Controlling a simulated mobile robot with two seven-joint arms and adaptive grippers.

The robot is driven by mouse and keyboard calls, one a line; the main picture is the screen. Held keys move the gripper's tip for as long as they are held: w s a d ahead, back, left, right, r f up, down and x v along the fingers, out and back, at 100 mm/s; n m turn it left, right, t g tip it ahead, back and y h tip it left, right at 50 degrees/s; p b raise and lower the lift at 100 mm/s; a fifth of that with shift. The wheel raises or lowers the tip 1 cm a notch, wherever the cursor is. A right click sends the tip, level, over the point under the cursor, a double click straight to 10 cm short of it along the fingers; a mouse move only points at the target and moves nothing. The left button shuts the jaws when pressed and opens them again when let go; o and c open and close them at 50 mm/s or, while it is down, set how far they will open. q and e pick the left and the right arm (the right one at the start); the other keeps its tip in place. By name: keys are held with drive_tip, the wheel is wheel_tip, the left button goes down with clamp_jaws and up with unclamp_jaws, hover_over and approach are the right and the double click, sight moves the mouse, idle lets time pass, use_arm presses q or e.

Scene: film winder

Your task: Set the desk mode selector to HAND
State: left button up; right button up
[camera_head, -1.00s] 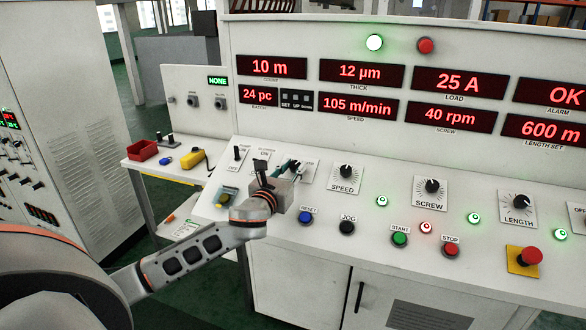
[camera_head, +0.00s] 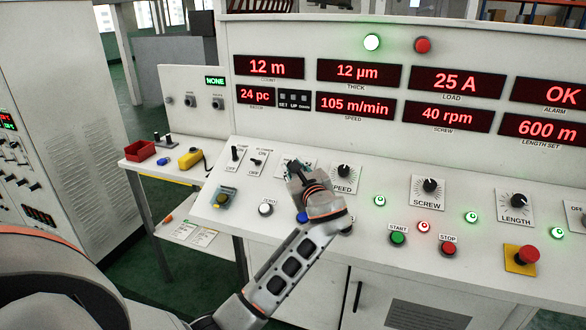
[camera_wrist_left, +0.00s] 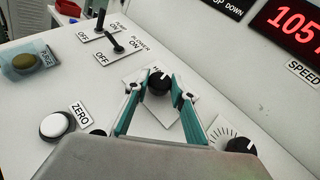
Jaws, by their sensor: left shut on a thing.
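The mode selector is a black rotary knob (camera_wrist_left: 159,83) with a white pointer mark on a white plate (camera_wrist_left: 152,115) in the left wrist view. My left gripper (camera_wrist_left: 158,86) has its two teal fingers on either side of the knob, shut on it. The plate's lettering is mostly hidden, so I cannot read the setting. In the head view my left gripper (camera_head: 294,170) is over the desk, left of the SPEED knob (camera_head: 344,171), and hides most of the selector. My right gripper is not in view.
Two toggle switches (camera_head: 236,154) (camera_head: 257,161) stand left of the gripper. The ZERO button (camera_head: 266,209) is in front of them. My left arm partly covers the RESET and JOG buttons. START (camera_head: 398,237), STOP (camera_head: 448,248) and a red mushroom button (camera_head: 529,254) lie to the right.

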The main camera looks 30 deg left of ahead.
use_arm(q)
drive_tip(key=shift+w+d+r+n+g+y, duration=0.1)
drive_tip(key=shift+n+g+y, duration=0.25)
drive_tip(key=shift+n+g, duration=0.55)
drive_tip(key=shift+w+n+g+y, duration=0.1)
drive_tip(key=shift+n+g+y, duration=0.25)
drive_tip(key=shift+n+g, duration=0.55)
drive_tip(key=o, duration=1.1)
drive_tip(key=shift+s, duration=0.1)
drive_tip(key=v, duration=0.7)
drive_tip(key=shift+d+r, duration=0.1)
drive_tip(key=shift+d, duration=0.1)
